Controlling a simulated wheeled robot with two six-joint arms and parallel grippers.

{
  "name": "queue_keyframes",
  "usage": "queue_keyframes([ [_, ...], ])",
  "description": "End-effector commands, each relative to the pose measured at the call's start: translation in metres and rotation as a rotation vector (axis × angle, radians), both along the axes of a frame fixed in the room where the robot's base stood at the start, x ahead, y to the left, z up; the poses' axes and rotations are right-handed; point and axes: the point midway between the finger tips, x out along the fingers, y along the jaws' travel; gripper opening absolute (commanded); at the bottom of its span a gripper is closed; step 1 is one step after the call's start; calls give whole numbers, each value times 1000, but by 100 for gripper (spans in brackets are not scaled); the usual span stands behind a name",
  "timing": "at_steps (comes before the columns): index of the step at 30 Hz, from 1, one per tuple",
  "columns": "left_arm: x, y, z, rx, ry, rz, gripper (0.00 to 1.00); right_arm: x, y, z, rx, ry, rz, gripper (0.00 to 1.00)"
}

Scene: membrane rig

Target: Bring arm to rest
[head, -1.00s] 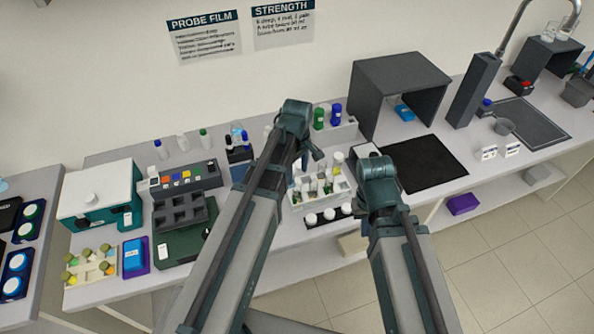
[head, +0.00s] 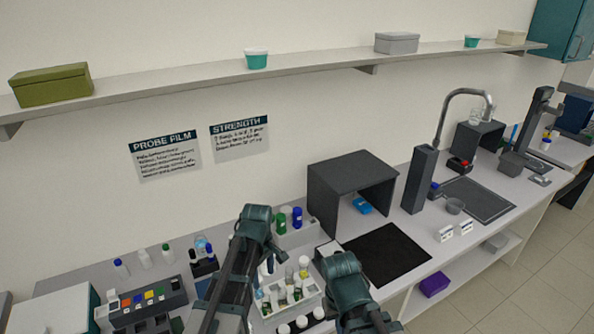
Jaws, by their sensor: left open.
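My left arm reaches up from the bottom of the head view, and my left gripper (head: 268,262) is over the bench at the back edge of a white rack (head: 311,299) of vials. Its fingers are small and partly hidden behind the wrist; no object shows in them. My right arm's wrist (head: 343,279) is to the right of the rack, in front of the black mat. The right gripper's fingers are hidden behind that wrist.
A dark open-fronted box (head: 350,170) stands behind the black mat (head: 388,255). Green and blue bottles (head: 297,217) stand left of it. A button panel (head: 148,299) is at lower left. A shelf (head: 300,71) runs along the wall.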

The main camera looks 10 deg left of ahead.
Motion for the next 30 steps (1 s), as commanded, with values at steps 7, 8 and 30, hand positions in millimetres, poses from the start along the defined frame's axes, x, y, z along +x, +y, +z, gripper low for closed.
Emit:
queue_keyframes([
  [7, -50, -44, -59, 28, 21, -440, 68, 0, 0, -59, -1, 0, 4, 0],
  [8, -59, -51, -68, 33, 26, -527, 68, 0, 0, -68, -1, -1, 4, 0],
  [30, -143, -104, -134, 73, 98, -1412, 68, 0, 0, -135, -2, -1, 12, 0],
])
